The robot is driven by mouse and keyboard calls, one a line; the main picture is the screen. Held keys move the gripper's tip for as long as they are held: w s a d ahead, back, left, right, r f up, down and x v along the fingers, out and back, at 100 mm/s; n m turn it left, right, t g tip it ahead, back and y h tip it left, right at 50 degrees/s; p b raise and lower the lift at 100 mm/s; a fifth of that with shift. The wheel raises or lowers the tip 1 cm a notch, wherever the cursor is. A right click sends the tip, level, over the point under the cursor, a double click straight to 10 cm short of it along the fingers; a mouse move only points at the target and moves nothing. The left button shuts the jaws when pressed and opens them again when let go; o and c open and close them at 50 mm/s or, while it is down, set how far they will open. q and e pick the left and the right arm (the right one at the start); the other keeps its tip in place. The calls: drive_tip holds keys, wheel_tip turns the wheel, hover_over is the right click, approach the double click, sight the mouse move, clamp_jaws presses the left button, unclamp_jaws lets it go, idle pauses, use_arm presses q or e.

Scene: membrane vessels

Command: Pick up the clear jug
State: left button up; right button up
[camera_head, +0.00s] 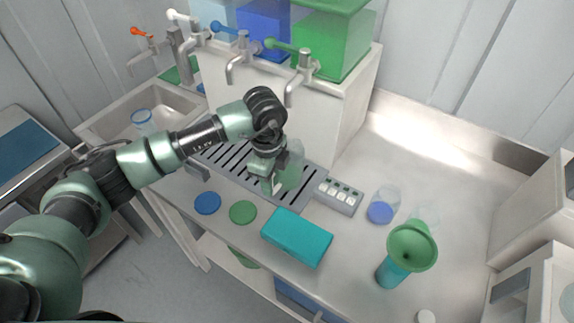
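My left gripper (268,182) points down over the slotted drip tray, in front of the taps. A see-through vessel with a green tint (292,174), which looks like the clear jug, stands on the tray right at the gripper. The gripper and wrist hide part of it. I cannot tell whether the fingers touch it or are closed on it. My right gripper is not in view.
The drip tray (226,160) lies below a white dispenser with blue and green tanks (332,45). A teal box (297,237), blue disc (207,203), green disc (243,212) and switch block (338,196) lie nearby. A blue-bottomed beaker (380,212) and green funnel (412,246) stand right.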

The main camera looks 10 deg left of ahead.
use_arm(q)
drive_tip(key=shift+f, duration=0.2)
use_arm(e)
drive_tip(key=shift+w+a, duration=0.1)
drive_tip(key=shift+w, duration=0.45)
use_arm(q)
drive_tip(key=c, duration=0.5)
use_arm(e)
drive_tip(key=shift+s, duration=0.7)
use_arm(q)
drive_tip(key=shift+r, duration=0.1)
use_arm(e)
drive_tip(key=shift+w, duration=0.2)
